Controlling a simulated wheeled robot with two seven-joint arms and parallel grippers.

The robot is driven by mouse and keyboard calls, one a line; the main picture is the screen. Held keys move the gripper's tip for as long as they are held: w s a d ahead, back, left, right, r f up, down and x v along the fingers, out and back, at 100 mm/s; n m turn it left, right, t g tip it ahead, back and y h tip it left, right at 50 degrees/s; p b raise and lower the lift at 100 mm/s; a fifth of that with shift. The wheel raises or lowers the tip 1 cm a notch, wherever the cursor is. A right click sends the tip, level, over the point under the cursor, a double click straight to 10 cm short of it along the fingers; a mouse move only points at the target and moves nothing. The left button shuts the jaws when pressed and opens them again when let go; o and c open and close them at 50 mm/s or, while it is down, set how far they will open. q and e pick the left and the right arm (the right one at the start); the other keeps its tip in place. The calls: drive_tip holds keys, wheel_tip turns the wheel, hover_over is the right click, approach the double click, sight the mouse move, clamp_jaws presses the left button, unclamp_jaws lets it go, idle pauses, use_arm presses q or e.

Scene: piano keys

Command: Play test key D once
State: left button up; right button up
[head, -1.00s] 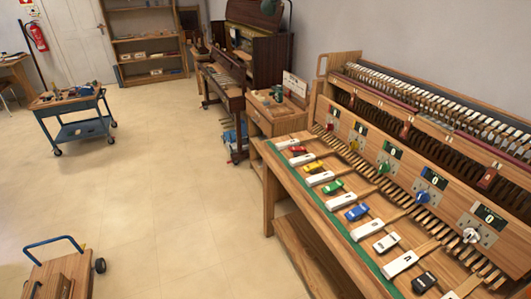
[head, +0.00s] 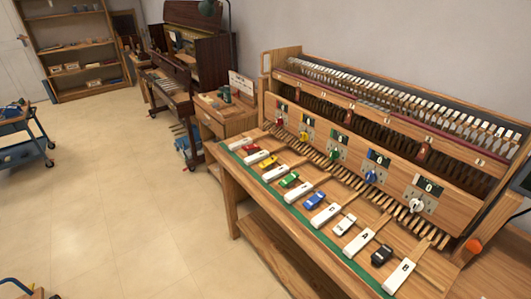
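The test keyboard is a row of white keys on a wooden bench (head: 262,222), running from the middle of the view to the lower right. Letters A (head: 358,243) and B (head: 398,277) can be read on the nearest keys. Counting back from them, key D (head: 257,157) is the second white key from the far left end, between a red block (head: 251,149) and a yellow block (head: 269,163). Its own letter is too small to read. Neither of my grippers is in view.
Green, blue, white and black blocks sit between the other keys. Behind them stands a wooden panel with coloured knobs and small displays (head: 378,158). An upright piano (head: 200,45) stands at the back. The floor left of the bench is clear; a blue cart (head: 20,150) is at the left edge.

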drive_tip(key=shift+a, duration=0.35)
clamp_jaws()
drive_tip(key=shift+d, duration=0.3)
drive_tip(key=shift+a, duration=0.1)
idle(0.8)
